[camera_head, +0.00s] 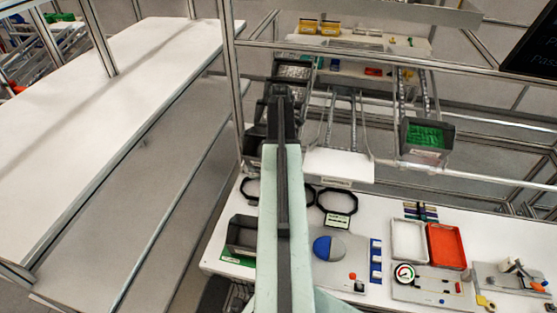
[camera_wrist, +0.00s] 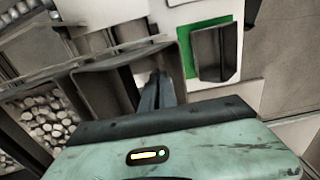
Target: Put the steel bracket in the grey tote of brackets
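I cannot make out a single steel bracket in either view. My gripper (camera_head: 283,92) reaches over the rack in the head view, hiding part of the totes behind it. In the wrist view my gripper (camera_wrist: 158,80) shows as dark, narrow fingers close together, in front of an open grey bin (camera_wrist: 95,72) that looks empty. I cannot tell whether anything is between the fingertips. A dark grey tote filled with small pale metal pieces (camera_wrist: 45,118) is at the left of the wrist view. Totes with grey metal contents (camera_head: 293,70) show behind the gripper in the head view.
A grey bin (camera_head: 241,232) stands on a green mat at the worktable's left; a bin on green (camera_wrist: 208,50) also shows in the wrist view. A tote of green parts (camera_head: 426,138) hangs at the right. Rack posts and rails surround the arm. The white bench (camera_head: 100,110) is clear.

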